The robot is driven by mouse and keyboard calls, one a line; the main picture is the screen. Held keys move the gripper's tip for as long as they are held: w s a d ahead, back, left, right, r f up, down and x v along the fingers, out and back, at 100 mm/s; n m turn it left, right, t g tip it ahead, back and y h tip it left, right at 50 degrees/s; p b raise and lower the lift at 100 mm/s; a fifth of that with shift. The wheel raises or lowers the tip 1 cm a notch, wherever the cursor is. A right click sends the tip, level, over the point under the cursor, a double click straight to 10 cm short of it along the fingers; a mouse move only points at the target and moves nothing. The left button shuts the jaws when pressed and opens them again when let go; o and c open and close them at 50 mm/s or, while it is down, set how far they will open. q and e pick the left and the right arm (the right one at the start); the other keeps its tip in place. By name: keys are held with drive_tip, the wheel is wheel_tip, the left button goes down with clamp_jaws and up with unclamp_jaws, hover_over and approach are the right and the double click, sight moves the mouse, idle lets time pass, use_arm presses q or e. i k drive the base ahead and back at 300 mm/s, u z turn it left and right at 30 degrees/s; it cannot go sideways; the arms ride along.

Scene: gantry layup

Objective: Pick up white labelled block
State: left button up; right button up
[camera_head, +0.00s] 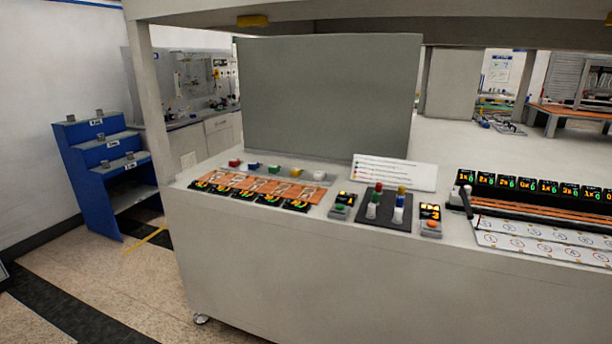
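No block with a readable label can be made out. A small white piece (319,175) sits at the right end of a row of coloured pieces at the back of the white worktop (300,240); whether it is labelled I cannot tell. White pieces also stand on a dark square pad (383,222) near the middle, among red, green, yellow and blue ones. Small grey items (99,113) sit on the steps of a blue stepped rack (85,160) at the left, too small to identify. Neither of my grippers is in view.
Orange panels with dark displays (262,188) lie in front of the coloured row. A text sign (394,172) stands behind the pad. Numbered displays (540,187) line the right. A grey panel (325,95) rises at the back. The floor (110,275) in front of the rack is clear.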

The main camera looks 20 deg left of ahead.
sight(319, 176)
drive_tip(key=z, duration=0.65)
drive_tip(key=i, duration=1.25)
drive_tip(key=u, duration=0.6)
